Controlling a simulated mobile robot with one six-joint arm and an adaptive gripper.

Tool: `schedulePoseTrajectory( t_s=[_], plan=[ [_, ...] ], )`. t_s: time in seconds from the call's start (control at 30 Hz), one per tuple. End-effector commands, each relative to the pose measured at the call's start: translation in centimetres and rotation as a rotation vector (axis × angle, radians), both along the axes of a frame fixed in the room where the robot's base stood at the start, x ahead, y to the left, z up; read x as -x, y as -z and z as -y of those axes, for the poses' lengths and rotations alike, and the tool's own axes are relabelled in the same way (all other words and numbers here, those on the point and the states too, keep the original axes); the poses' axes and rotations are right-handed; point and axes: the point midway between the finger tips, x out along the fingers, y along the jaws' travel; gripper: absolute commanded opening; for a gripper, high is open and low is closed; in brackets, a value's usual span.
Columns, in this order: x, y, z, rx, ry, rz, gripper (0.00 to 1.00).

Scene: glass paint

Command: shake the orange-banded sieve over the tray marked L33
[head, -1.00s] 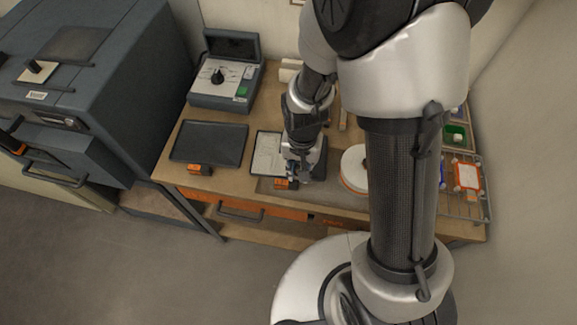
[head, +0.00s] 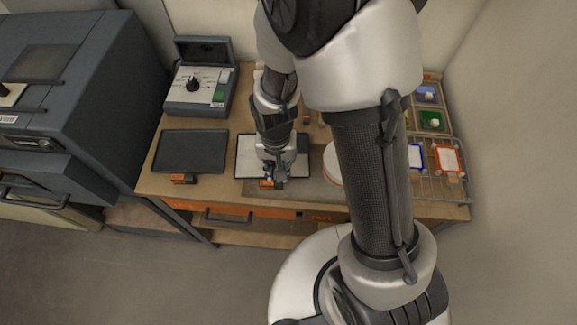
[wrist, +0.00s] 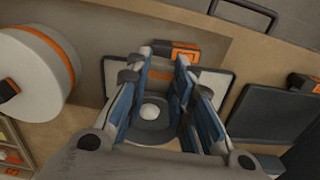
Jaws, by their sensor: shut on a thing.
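My gripper (head: 277,176) is shut and hangs over a pale tray with a dark rim (head: 243,158). Its blue-padded fingers also show in the wrist view (wrist: 162,62). Between them is a dark grey, round, cup-like thing (wrist: 150,133) with a pale round spot; I take it for the sieve. A bit of orange (wrist: 158,76) shows between the fingers, but whether it is the sieve's band is unclear. The pale tray's edge shows in the wrist view (wrist: 215,85), with an orange-and-black marker block (wrist: 172,50) at its front. The marking is too small to read.
A dark tray (head: 195,150) with its own orange marker block (head: 183,179) lies left of the pale tray. A white drum with an orange band (wrist: 28,75) stands on the other side. A grey control box (head: 198,90) is behind; a wire rack (head: 425,188) is right.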

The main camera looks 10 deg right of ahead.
Motion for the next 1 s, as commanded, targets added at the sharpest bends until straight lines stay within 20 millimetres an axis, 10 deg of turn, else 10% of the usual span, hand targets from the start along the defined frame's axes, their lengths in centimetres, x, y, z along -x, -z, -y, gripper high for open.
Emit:
schedulePoseTrajectory(
  t_s=[1.0],
  plan=[
    [-2.2,0.0,-10.1,-0.001,-0.003,0.001,0.00]
  ],
)
